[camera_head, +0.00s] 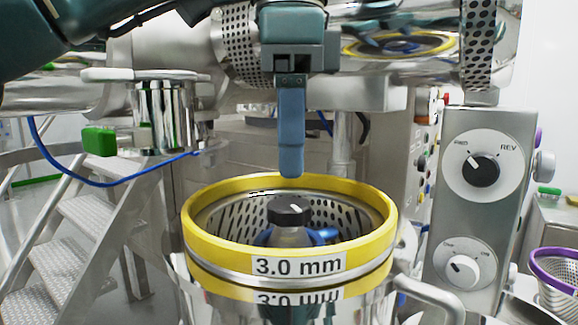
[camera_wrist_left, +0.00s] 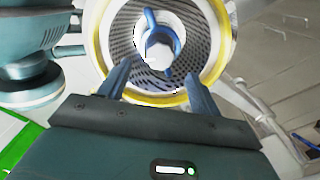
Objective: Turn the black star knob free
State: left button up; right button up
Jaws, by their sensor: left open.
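The black star knob (camera_head: 289,209) sits on top of a grey cone with blue arms (camera_head: 322,236), in the middle of the perforated screen basket (camera_head: 240,217). A yellow ring (camera_head: 215,243) labelled "3.0 mm" surrounds the basket. My left gripper (camera_head: 291,172) points down above the knob, with a visible gap between. Its fingers overlap from the head camera. In the left wrist view my left gripper (camera_wrist_left: 158,72) has its fingers spread and empty, with the basket beyond them; the blue arms (camera_wrist_left: 153,20) show there, but I cannot make out the black knob clearly. My right gripper is out of view.
A control panel (camera_head: 490,130) with two dials stands at the right, beside a purple-rimmed basket (camera_head: 540,262). A metal stair (camera_head: 85,225) is at the left. A blue hose (camera_head: 120,180) and a green-handled clamp (camera_head: 99,141) lie left of the ring.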

pick_arm(q)
notch_tip(320, 180, up, 3)
jog(key=p, duration=0.1)
notch_tip(320, 180, up, 5)
jog(key=p, duration=0.4)
send_over(290, 203)
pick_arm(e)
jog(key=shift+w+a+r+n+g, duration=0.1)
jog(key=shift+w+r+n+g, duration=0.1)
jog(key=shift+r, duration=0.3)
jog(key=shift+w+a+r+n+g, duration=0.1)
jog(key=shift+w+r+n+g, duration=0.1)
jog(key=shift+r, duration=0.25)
